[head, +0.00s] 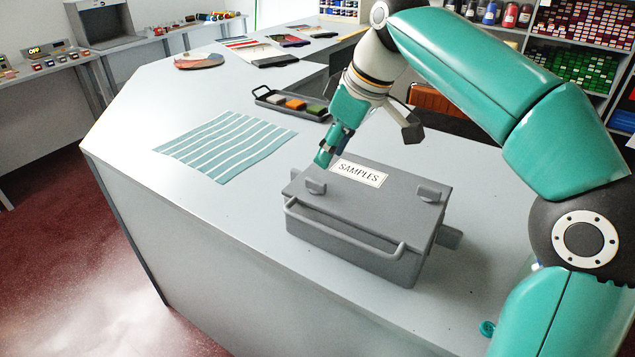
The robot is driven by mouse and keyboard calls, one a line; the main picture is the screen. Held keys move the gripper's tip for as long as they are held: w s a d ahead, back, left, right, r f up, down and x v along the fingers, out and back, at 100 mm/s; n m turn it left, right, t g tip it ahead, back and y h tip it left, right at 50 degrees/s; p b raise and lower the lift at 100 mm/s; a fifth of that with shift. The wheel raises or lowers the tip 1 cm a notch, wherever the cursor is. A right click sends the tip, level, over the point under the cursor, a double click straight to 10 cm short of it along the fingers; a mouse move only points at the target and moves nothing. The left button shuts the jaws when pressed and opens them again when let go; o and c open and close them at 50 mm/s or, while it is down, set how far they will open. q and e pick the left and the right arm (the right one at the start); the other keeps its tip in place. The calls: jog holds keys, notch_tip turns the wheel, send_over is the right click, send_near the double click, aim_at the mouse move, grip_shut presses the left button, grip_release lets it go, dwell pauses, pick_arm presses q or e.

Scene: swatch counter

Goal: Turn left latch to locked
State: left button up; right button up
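A grey case (358,210) with a "SAMPLES" label (358,173) sits closed on the counter, with a bar handle along its front. The left latch (316,187) is a small grey block at the lid's front left. The right latch (431,193) is a similar block at the front right. My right gripper (325,156) points down just behind the left latch, close to the lid. I cannot tell if it touches the lid. Its fingers show nearly edge-on, so their opening is unclear. My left gripper is out of view.
A striped teal cloth (225,146) lies left of the case. A dark tray (268,99) with several colored pieces stands behind it. A grey block (450,237) juts from the case's right side. The counter (200,215) is clear at front left.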

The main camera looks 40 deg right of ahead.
aim_at(317, 180)
jog(key=b+x, duration=0.1)
jog(key=x, duration=0.7)
grip_shut()
